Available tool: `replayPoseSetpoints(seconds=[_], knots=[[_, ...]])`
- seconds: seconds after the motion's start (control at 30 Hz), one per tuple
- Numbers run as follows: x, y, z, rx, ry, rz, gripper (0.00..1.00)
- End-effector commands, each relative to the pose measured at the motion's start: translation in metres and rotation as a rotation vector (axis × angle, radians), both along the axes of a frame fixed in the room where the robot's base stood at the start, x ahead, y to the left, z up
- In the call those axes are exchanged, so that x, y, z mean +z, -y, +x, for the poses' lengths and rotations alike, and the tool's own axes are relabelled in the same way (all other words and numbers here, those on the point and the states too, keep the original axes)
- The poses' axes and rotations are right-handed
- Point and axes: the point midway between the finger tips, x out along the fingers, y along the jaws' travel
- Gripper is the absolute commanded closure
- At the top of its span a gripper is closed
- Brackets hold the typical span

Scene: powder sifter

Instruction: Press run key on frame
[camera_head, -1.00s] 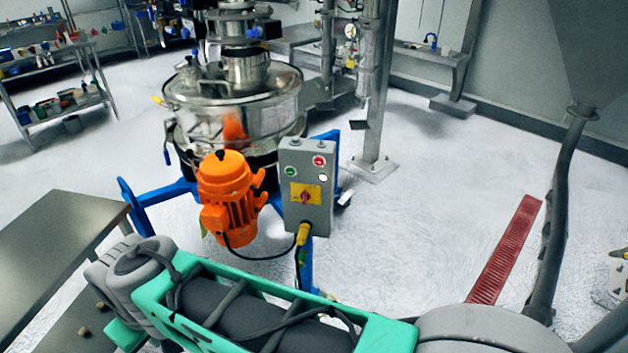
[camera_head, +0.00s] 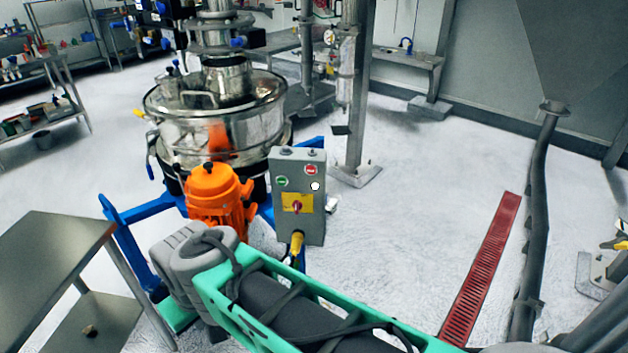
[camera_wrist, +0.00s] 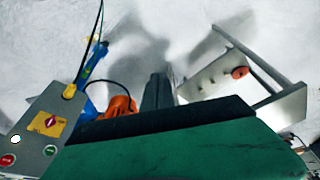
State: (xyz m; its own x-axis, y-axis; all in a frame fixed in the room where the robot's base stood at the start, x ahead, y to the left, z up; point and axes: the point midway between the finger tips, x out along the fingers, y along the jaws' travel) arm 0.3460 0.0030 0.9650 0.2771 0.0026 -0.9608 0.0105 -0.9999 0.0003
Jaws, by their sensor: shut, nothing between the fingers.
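A grey control box (camera_head: 312,225) stands on the sifter's blue frame (camera_head: 130,225), right of the orange motor (camera_head: 215,195). Its face has a green round mark (camera_head: 282,181), a red one (camera_head: 310,169), a white dot (camera_head: 315,186) and a yellow plate (camera_head: 287,203) with a red rotary switch. Two small dark knobs sit on its top. In the wrist view the box (camera_wrist: 60,97) is at lower left, upside down, with the green mark (camera_wrist: 49,150) near my green housing. My gripper (camera_wrist: 157,85) is shut and empty, apart from the box. The head view does not show its fingertips.
The steel sifter (camera_head: 215,125) stands behind the motor. A yellow cable gland (camera_head: 296,242) hangs below the box. A metal table (camera_head: 55,250) is at left. Bare floor lies right of the box, up to a red drain grate (camera_head: 480,270).

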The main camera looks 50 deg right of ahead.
Motion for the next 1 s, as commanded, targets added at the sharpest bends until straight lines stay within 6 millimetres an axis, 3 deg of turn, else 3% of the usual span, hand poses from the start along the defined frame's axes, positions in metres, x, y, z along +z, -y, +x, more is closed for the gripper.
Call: replayPoseSetpoints(seconds=[0.37,0.47,0.57,0.67,0.7,0.8,0.87,1.0], knots=[[-0.002,0.001,0.003,0.000,0.003,0.003,1.00],[-0.010,0.008,0.023,0.001,0.036,0.026,1.00],[-0.028,0.028,0.066,-0.007,0.126,0.092,1.00],[-0.048,0.066,0.119,-0.054,0.299,0.207,1.00],[-0.052,0.087,0.138,-0.092,0.388,0.256,1.00],[-0.052,0.150,0.167,-0.223,0.629,0.352,1.00],[-0.048,0.192,0.170,-0.315,0.765,0.386,1.00],[-0.037,0.269,0.157,-0.501,1.008,0.414,1.00]])
